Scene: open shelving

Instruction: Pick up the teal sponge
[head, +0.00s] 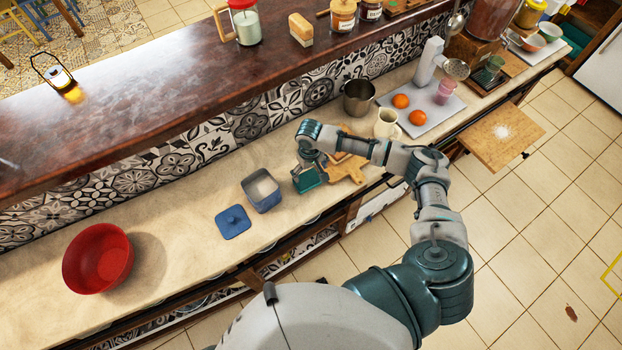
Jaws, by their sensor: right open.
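A small teal block, which looks like the teal sponge (308,182), lies on the pale counter just right of the blue square container. My right gripper (310,166) points down right over it, close above or around it. I cannot tell whether the fingers touch it. The gripper is open, and its fingers are small and partly hidden by my wrist. My left gripper is not in view.
A blue container (262,190) and its blue lid (233,222) lie left of the gripper. A wooden board (347,170), cream jug (387,124) and metal pot (358,97) stand to the right. A red bowl (97,258) is far left. A raised dark wooden ledge (150,110) runs behind.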

